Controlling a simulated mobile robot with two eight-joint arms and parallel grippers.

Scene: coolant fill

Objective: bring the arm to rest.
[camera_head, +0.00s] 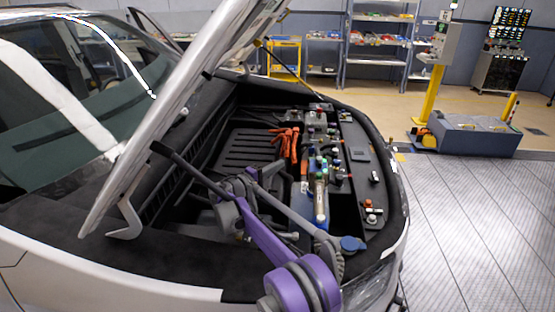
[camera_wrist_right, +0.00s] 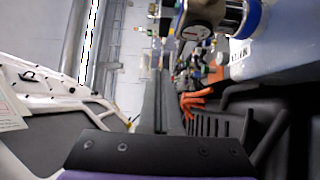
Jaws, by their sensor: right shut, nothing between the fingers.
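My right arm, purple and grey, reaches up from the bottom of the head view over the front of the open engine bay. My left gripper is not in view.
An orange part (camera_head: 288,143), several bottles and a blue cap (camera_head: 352,244) are in the bay. Shelves (camera_head: 378,45) stand behind.

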